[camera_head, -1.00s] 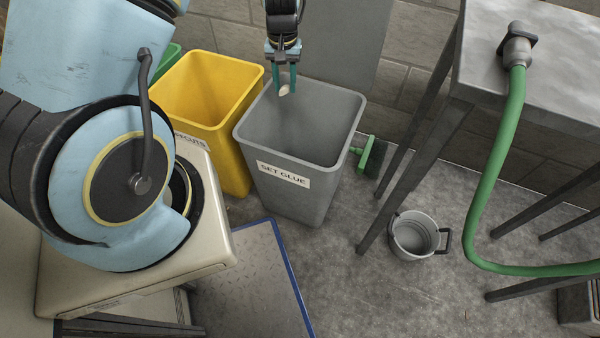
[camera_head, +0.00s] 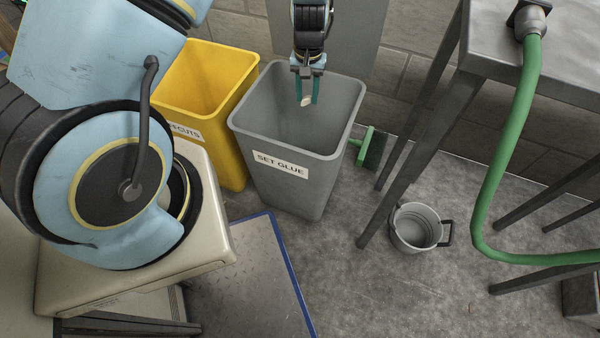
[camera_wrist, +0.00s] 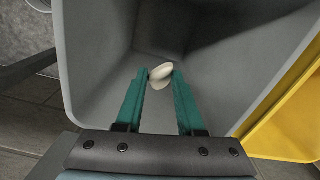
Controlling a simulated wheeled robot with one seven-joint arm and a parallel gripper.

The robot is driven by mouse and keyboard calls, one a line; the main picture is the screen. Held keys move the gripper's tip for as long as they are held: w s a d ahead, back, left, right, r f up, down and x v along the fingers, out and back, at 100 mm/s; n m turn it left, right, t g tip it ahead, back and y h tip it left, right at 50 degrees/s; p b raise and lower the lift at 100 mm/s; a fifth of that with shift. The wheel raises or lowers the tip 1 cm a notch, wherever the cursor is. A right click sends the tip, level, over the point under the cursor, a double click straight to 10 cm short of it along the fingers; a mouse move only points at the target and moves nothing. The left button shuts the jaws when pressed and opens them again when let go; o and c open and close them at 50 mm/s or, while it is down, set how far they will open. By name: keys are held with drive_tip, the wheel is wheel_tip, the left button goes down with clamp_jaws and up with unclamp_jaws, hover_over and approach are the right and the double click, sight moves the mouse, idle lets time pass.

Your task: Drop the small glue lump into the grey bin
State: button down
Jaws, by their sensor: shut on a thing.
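The small glue lump (camera_head: 306,102) is pale cream and rounded; it also shows in the wrist view (camera_wrist: 161,73). My gripper (camera_head: 307,98) has teal fingers and is shut on the lump, pointing down. In the wrist view the fingertips (camera_wrist: 161,75) pinch the lump from both sides. The grey bin (camera_head: 285,165) carries a label reading "SET GLUE" and stands open below. My gripper and the lump are over its opening. In the wrist view the grey bin's inside walls (camera_wrist: 95,60) surround the lump. I cannot tell how far below the rim the lump is, if at all.
A yellow bin (camera_head: 235,165) stands against the grey bin's left side. A green brush (camera_head: 372,150) is right of it. A small grey bucket (camera_head: 416,228) stands on the floor near a metal table (camera_head: 500,75). A green hose (camera_head: 500,150) hangs from the table.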

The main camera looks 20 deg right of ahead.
drive_tip(key=shift+f, duration=0.1)
drive_tip(key=shift+c, duration=2.2)
unclamp_jaws()
wheel_tip(320, 180, up, 11)
drive_tip(key=p, duration=0.1)
drive_tip(key=shift+f, duration=0.1)
